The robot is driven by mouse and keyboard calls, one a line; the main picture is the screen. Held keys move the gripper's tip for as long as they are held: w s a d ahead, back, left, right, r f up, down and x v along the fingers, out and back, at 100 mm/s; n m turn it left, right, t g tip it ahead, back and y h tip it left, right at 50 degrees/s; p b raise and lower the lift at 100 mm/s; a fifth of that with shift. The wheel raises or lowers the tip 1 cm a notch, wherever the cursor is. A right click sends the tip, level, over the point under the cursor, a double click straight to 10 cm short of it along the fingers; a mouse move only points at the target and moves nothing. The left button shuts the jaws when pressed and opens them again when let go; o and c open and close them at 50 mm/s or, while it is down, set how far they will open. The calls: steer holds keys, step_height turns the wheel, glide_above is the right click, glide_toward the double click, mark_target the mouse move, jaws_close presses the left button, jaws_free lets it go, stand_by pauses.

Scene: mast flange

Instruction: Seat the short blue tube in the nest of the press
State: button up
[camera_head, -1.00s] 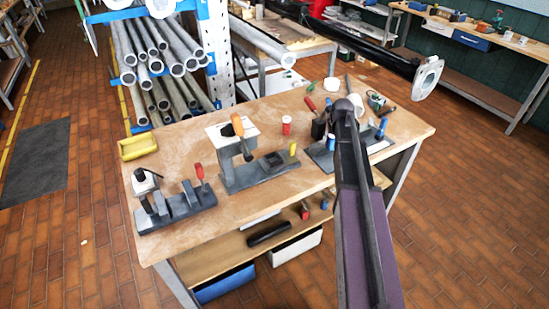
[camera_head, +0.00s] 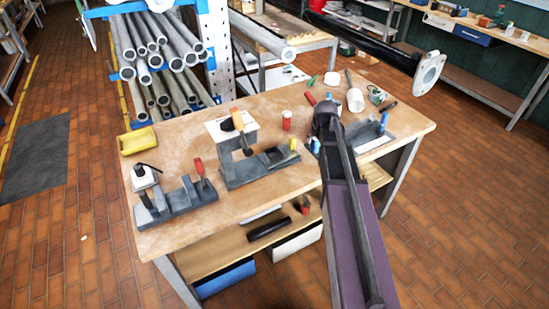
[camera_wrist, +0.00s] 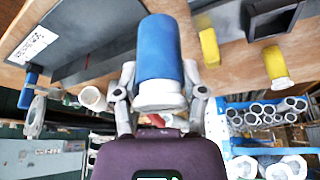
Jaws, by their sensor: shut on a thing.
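The short blue tube (camera_wrist: 160,50) with a white end is between the fingers of my gripper (camera_wrist: 160,95) in the wrist view. My gripper is shut on it. In the head view the blue tube (camera_head: 314,146) shows partly below my gripper (camera_head: 322,128), just right of the press. The press (camera_head: 236,132), with an orange handle and white top plate, stands mid-bench. A dark block with a recess (camera_head: 278,156) on its base looks like the nest. A similar dark block (camera_wrist: 275,17) shows at the wrist view's top right. The tube is apart from it.
A yellow post (camera_head: 294,145) stands at the base's right end. A red-handled fixture (camera_head: 175,203) is at left, a dark fixture with a blue handle (camera_head: 383,121) at right. A red cylinder (camera_head: 287,120) stands behind the press. The bench front has bare wood.

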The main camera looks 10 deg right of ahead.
steer(key=s+a, duration=0.5)
steer(key=a, duration=0.2)
steer(key=s+a+f+n+b, duration=0.1)
steer(key=s+a, duration=0.3)
steer(key=a, duration=0.4)
steer(key=shift+s+f+n+y, duration=0.2)
steer(key=shift+s+n+y, duration=0.1)
steer(key=shift+s, duration=0.05)
steer(key=shift+w, duration=0.1)
steer(key=w, duration=0.5)
steer(key=w+f+b, duration=0.1)
steer(key=w, duration=0.8)
steer(key=shift+w+a+f+b, duration=0.2)
steer(key=shift+w+b, duration=0.1)
steer(key=shift+w, duration=0.45)
steer(key=shift+w+f+b, duration=0.25)
steer(key=shift+f+b, duration=1.6)
steer(key=shift+f, duration=0.1)
